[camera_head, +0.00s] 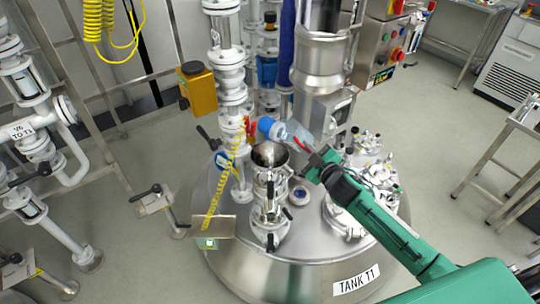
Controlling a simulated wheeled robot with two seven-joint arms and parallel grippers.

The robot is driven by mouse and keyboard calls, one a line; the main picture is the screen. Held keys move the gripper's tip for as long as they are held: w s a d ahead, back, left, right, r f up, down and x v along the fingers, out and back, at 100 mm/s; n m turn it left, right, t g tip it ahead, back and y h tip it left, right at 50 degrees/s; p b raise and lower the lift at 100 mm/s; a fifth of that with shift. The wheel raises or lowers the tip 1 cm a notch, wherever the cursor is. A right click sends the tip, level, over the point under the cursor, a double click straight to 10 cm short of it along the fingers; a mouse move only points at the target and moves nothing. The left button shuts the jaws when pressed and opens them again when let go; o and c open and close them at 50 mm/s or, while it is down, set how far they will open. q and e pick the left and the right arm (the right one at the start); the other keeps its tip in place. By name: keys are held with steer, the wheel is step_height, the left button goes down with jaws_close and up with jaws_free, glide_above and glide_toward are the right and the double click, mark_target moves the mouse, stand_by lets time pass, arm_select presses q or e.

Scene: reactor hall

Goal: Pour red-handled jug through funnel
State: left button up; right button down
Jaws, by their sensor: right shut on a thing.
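The jug (286,132) is pale and translucent with a blue top (267,125) and a red handle (301,148). My right gripper (315,162), on a green arm from the lower right, is shut on the jug at its handle side. The jug is tipped over to the left, its blue top just above and behind the funnel in the picture. The metal funnel (270,153) stands upright on a valve fitting on the tank. I cannot tell whether liquid is flowing. My left gripper is not in view.
The steel tank (345,262) labelled TANK T1 carries pipes, valves and fittings around the funnel. A thick steel column (318,68) rises close behind the jug. A yellow box (198,90) and white piping stand left.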

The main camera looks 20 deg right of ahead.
steer(key=shift+d+f+m, duration=0.3)
steer(key=shift+f+m, duration=0.3)
steer(key=shift+f, duration=0.15)
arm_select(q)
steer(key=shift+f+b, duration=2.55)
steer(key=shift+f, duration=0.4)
arm_select(e)
steer(key=d+f+m+y, duration=0.1)
steer(key=d+f+m, duration=0.2)
steer(key=f+m, duration=0.3)
steer(key=shift+w+f+t, duration=0.15)
steer(key=shift+f+t, duration=0.25)
steer(key=shift+f, duration=0.25)
